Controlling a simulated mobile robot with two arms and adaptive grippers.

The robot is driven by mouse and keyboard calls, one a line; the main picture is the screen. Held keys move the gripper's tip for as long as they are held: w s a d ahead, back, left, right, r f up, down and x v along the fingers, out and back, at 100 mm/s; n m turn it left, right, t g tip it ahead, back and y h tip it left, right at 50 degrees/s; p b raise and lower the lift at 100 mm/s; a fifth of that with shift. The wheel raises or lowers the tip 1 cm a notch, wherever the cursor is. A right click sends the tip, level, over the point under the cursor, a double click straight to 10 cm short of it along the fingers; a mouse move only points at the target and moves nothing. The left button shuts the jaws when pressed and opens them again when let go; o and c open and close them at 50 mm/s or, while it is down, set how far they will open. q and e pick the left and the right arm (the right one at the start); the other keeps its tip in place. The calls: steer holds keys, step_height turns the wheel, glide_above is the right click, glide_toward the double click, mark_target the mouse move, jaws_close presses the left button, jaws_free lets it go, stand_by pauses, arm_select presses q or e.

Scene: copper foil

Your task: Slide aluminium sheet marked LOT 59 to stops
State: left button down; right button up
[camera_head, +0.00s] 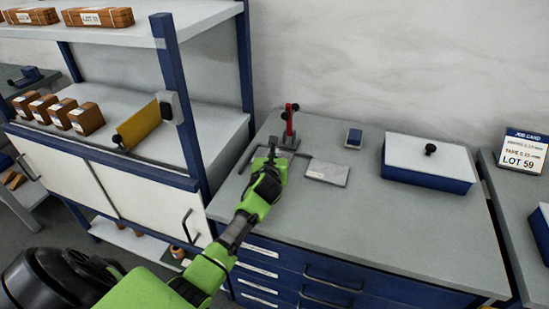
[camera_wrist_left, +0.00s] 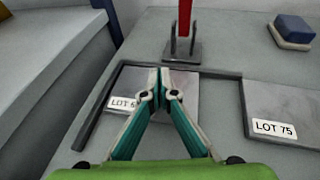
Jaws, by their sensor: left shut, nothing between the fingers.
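My left gripper (camera_head: 271,153) is shut and empty, low over the workbench. Another grey sheet (camera_wrist_left: 285,108), marked LOT 75, lies right of the stop and also shows in the head view (camera_head: 328,172). My right gripper is not in view.
A red-handled clamp (camera_head: 289,125) stands just behind the stop. A small blue block (camera_head: 354,138) and a white-lidded blue box (camera_head: 428,165) are further right. A job card (camera_head: 523,152) reads LOT 59. Shelving (camera_head: 190,70) rises at the left. The bench front is clear.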

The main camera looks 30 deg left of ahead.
arm_select(q)
steer(key=shift+s+d+f, duration=0.1)
steer(key=shift+s+f, duration=0.15)
steer(key=shift+f, duration=0.45)
